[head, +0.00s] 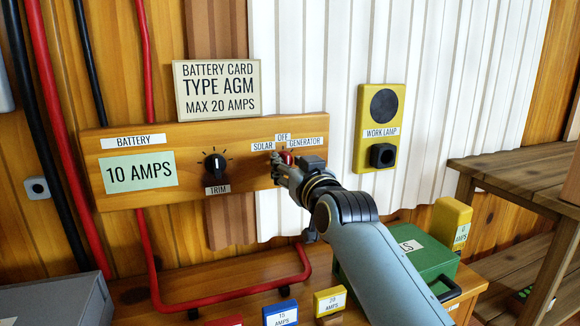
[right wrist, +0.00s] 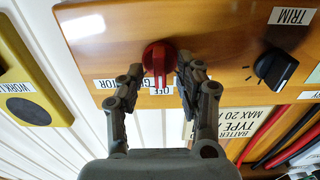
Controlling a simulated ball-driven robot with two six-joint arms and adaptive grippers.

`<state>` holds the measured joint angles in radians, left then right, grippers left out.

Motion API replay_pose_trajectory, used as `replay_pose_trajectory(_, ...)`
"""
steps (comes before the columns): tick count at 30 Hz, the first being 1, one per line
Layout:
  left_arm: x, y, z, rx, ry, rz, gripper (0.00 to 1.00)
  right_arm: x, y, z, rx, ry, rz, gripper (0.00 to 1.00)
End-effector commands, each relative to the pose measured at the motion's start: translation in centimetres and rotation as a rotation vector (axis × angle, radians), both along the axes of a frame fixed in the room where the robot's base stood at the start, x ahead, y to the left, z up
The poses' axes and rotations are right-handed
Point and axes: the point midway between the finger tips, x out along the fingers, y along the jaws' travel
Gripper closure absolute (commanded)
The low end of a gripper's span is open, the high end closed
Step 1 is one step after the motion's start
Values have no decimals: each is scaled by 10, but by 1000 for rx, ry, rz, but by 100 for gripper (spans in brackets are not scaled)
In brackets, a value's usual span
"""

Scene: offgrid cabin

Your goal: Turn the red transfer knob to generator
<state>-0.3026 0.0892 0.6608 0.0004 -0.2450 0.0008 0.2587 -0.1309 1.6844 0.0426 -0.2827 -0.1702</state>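The red transfer knob (head: 287,158) sits on the wooden panel (head: 235,135) under the SOLAR, OFF and GENERATOR labels, partly hidden by my right gripper (head: 281,169). In the right wrist view, which is upside down, the red knob (right wrist: 157,54) has its raised bar pointing at the OFF label (right wrist: 161,91). My right gripper (right wrist: 159,76) is open there, with one finger on each side of the knob. The fingertip on the picture's right looks very close to the knob; contact cannot be told. The GENERATOR label is partly covered by a finger. My left gripper is not in view.
A black TRIM knob (head: 214,164) is left of the red knob on the same panel. A yellow work lamp box (head: 381,115) is on the wall to the right. Below, a green box (head: 420,255) and several small labelled blocks stand on the bench.

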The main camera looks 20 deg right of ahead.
Motion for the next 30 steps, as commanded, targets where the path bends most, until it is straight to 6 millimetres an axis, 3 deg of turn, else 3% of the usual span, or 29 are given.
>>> replay_pose_trajectory(2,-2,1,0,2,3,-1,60,0,0,0,0,0,0,68)
replay_pose_trajectory(9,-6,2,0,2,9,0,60,0,0,0,0,0,0,100)
replay_pose_trajectory(20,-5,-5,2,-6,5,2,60,0,0,1,16,1,0,100)
replay_pose_trajectory(30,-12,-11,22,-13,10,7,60,0,-1,4,189,7,0,100)
